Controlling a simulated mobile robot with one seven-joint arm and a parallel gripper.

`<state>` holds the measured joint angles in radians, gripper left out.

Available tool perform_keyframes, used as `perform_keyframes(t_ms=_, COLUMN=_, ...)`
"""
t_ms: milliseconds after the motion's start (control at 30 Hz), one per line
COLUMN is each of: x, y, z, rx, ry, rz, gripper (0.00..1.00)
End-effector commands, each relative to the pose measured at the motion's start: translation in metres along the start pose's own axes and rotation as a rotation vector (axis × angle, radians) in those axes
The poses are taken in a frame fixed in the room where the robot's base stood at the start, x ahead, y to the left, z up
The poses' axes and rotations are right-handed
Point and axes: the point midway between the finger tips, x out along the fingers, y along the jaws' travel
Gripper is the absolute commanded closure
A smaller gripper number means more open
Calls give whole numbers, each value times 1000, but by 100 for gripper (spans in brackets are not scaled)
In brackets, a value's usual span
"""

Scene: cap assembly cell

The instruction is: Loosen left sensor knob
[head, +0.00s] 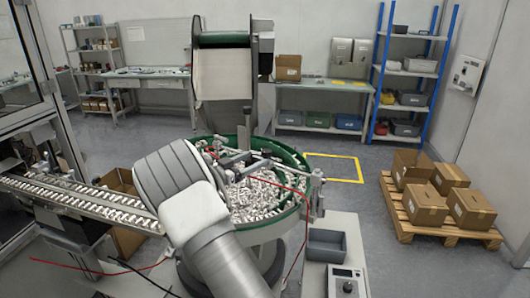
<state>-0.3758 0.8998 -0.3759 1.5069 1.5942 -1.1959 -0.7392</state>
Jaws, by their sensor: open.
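A green-rimmed round feeder bowl (300,163) full of small pale caps stands in the middle of the head view. Dark brackets and rods (238,158) lie across its top, and another bracket (316,187) stands at its right rim. The left sensor knob cannot be made out among these small parts. My arm reaches up from the bottom centre and covers the bowl's left front. My gripper does not show; the arm's far end is lost behind its own thick links.
A conveyor track (85,197) with caps runs from the left to the bowl. A hopper (224,75) hangs above the bowl. A grey bin (326,246) and control box (346,282) stand at right front. Thin red cables cross here. A pallet (420,225) with cartons is farther right.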

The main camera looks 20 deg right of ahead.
Motion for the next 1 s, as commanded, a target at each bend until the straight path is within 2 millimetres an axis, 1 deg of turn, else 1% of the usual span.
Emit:
perform_keyframes(t_ms=33, x=12, y=1, z=-1, rx=-2, ry=0, rz=3, gripper=24)
perform_keyframes(t_ms=100, x=26, y=1, z=-1, rx=0, ry=0, rz=2, gripper=24)
perform_keyframes(t_ms=300, x=54, y=0, z=0, rx=0, ry=0, rz=0, gripper=24)
perform_keyframes(t_ms=500, x=65, y=0, z=0, rx=0, ry=-1, rz=-2, gripper=24)
perform_keyframes(t_ms=733, x=66, y=0, z=0, rx=0, ry=-1, rz=-2, gripper=24)
perform_keyframes(t_ms=767, x=66, y=0, z=0, rx=0, ry=-1, rz=-2, gripper=26)
perform_keyframes(t_ms=800, x=66, y=0, z=0, rx=0, ry=-1, rz=-2, gripper=33)
perform_keyframes(t_ms=867, x=66, y=0, z=0, rx=0, ry=-1, rz=-2, gripper=44)
perform_keyframes(t_ms=1000, x=65, y=0, z=0, rx=0, ry=-1, rz=-2, gripper=69)
